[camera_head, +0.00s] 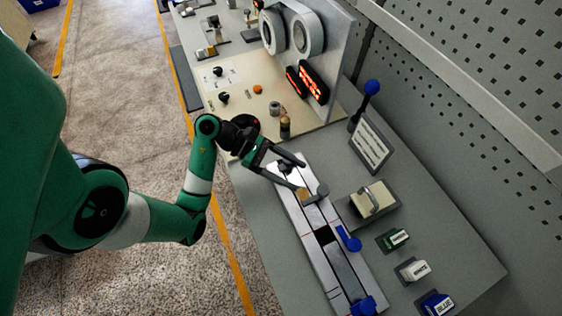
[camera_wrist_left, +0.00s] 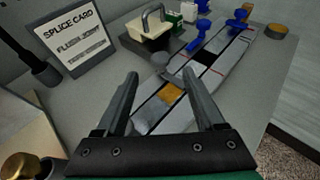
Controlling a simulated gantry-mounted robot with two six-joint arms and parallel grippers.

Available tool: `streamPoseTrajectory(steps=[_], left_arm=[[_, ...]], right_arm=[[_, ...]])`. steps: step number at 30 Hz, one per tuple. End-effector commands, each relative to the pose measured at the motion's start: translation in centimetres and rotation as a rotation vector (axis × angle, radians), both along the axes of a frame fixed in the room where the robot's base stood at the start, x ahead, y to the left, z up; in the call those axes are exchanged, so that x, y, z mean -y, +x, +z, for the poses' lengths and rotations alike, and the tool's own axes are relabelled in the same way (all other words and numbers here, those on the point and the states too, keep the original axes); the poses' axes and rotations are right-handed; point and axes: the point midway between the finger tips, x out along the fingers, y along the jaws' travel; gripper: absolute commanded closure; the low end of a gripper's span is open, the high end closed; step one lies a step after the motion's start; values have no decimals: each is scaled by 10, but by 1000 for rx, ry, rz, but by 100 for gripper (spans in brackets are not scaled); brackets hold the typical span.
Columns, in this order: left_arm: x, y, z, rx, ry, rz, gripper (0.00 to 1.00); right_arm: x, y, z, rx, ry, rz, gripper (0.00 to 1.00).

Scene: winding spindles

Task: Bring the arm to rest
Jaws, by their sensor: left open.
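I cannot tell how far the fingertips are above the track. My green left arm comes in from the left, bent at the elbow. My right gripper is not in view.
Blue levers (camera_head: 348,238) stand on the track. A splice card (camera_head: 370,146), a block with a handle (camera_head: 374,200) and small labelled boxes (camera_head: 414,269) stand to its right. A panel with white reels (camera_head: 305,34) stands behind. Floor lies open at left.

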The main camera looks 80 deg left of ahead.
Motion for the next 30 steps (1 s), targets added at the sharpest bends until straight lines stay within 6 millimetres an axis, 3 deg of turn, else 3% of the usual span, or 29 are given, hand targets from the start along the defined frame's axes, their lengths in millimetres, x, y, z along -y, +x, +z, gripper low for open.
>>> streamPoseTrajectory(steps=[7,24,26,30], left_arm=[[-18,-25,13,0,1,2,29],[-18,-26,13,-1,0,-1,29],[-15,-24,13,-1,1,-12,29],[13,-4,24,22,43,-149,29]], right_arm=[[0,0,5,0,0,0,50],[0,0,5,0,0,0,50],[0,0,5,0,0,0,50],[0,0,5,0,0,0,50]])
